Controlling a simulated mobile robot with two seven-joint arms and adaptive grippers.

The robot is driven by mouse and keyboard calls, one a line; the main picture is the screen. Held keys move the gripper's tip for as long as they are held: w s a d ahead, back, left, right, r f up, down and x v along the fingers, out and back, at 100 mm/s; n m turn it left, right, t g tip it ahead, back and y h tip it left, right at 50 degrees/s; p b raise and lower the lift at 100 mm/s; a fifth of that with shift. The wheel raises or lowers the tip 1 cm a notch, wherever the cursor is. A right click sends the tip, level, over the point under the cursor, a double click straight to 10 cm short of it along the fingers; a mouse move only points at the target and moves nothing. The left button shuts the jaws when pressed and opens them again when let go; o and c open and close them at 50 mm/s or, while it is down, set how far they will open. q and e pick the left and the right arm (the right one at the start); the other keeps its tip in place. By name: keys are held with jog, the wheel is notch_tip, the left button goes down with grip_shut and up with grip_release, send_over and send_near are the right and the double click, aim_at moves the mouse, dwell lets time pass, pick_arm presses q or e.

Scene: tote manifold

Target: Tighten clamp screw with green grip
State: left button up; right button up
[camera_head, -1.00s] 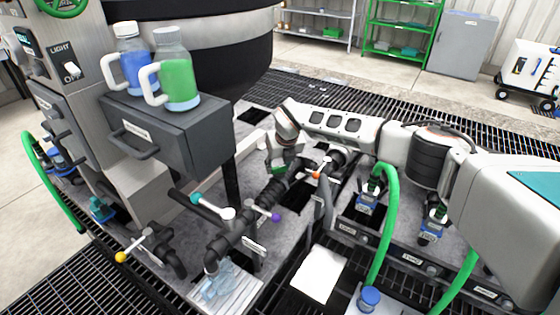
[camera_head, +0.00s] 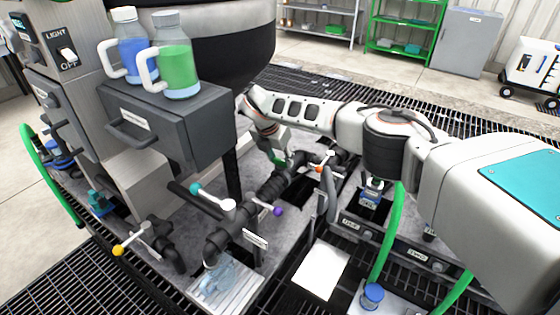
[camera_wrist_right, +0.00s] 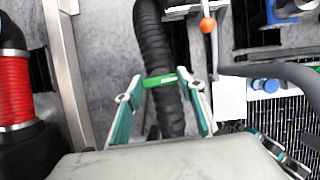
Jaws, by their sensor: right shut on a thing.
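The green grip (camera_wrist_right: 160,80) is a short green bar lying across a black ribbed hose (camera_wrist_right: 160,45) in the right wrist view. My right gripper (camera_wrist_right: 162,88) is shut on it, with one teal-padded finger at each end. In the head view the right gripper (camera_head: 281,158) is small beside the black pipework, with a bit of green at its fingers. The clamp and its screw thread cannot be made out. Teal-padded jointed parts (camera_wrist_right: 280,150) at the lower right of the wrist view look like my left gripper; its opening is unclear.
An orange-tipped handle (camera_head: 319,169) is close right of the right gripper. A purple-tipped handle (camera_head: 277,211) and teal-tipped handle (camera_head: 196,188) stand nearer. A dark drawer box (camera_head: 190,130) carries bottles of blue (camera_head: 130,50) and green (camera_head: 176,70) liquid. A green hose (camera_head: 388,240) rises at right.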

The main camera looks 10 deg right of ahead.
aim_at(280, 161)
jog(key=shift+s+f+m, duration=0.1)
jog(key=shift+m, duration=0.3)
jog(key=o, duration=1.1)
jog(key=shift+o, duration=0.2)
jog(key=shift+r, duration=0.5)
notch_tip(280, 161, up, 9)
